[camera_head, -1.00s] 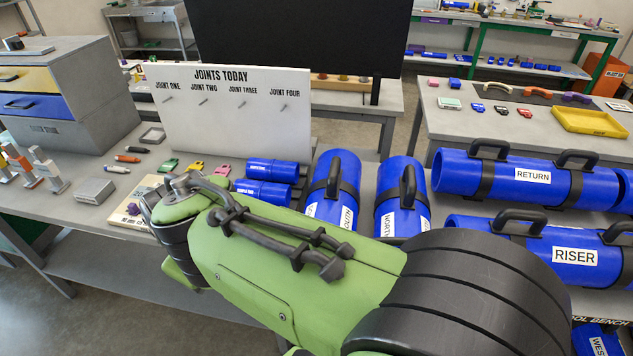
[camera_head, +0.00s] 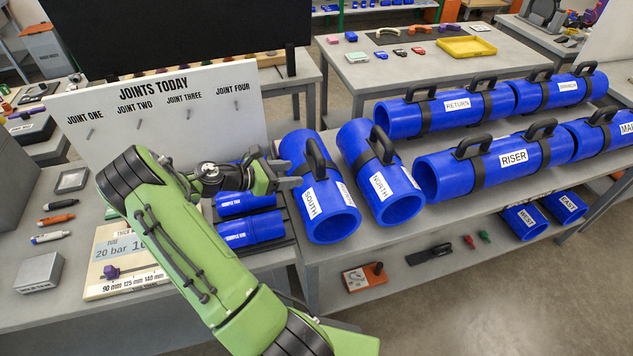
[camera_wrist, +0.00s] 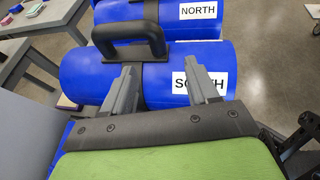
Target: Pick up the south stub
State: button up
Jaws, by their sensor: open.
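The south stub (camera_head: 330,208) is a short blue pipe with a dark band, a black handle and a white SOUTH label. It lies on the bench in the head view, left of the north stub (camera_head: 383,187). My gripper (camera_head: 296,174) is just left of the south stub, near its handle. In the wrist view the two grey fingers of my gripper (camera_wrist: 165,78) are apart and point at the side of the south stub (camera_wrist: 85,75), below its black handle (camera_wrist: 130,38). The handle is not between the fingertips. I cannot tell whether the fingers touch the pipe.
Sample pipes (camera_head: 248,229) lie in a dark rack left of the south stub. The JOINTS TODAY board (camera_head: 165,115) stands behind. The riser (camera_head: 495,158) and return pipe (camera_head: 445,110) lie to the right. East and west stubs (camera_head: 525,221) are on the lower shelf.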

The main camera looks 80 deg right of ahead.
aim_at(317, 171)
jog(key=x, duration=0.9)
jog(key=shift+s+d+f, duration=0.1)
jog(key=shift+d+f, duration=0.15)
jog(key=shift+d, duration=0.2)
jog(key=shift+a+r, duration=0.1)
jog(key=shift+a, duration=0.05)
jog(key=shift+c, duration=0.5)
grip_shut()
jog(key=shift+r, duration=0.15)
